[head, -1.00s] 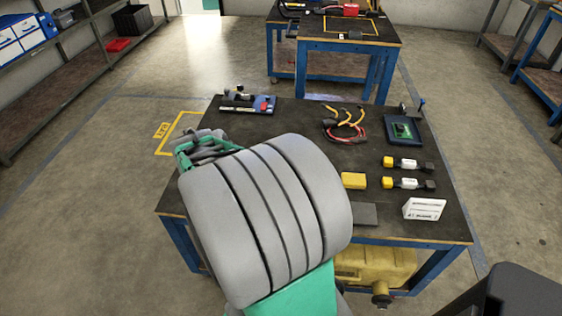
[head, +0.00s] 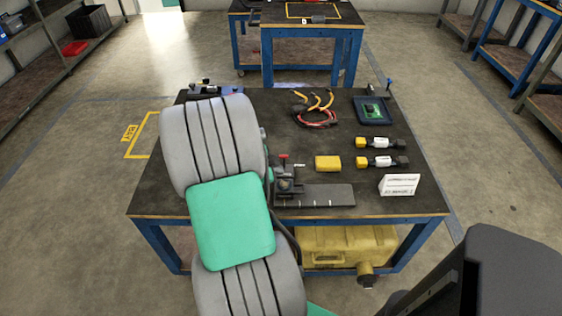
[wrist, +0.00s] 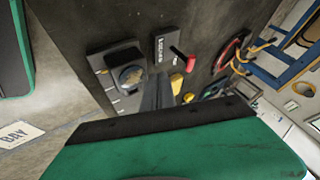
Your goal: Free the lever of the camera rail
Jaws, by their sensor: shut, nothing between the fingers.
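The camera rail (head: 330,196) is a flat dark grey bar with light tick marks, lying along the front edge of the workbench. A dark camera block (head: 287,184) sits at its left end; its round lens shows in the wrist view (wrist: 131,75). Behind the block is a small red lever (head: 284,156), seen also in the wrist view (wrist: 183,64) beside a black label plate (wrist: 160,52) with white lettering. My gripper (wrist: 160,92) is shut and empty, pointing toward the bench between the block and the lever. Contact cannot be told.
A yellow block (head: 328,163), two yellow-and-white connectors (head: 380,143), a white card (head: 399,185), a cable bundle (head: 314,112) and a green circuit board (head: 374,110) lie on the workbench (head: 240,212). A yellow case (head: 345,245) sits underneath.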

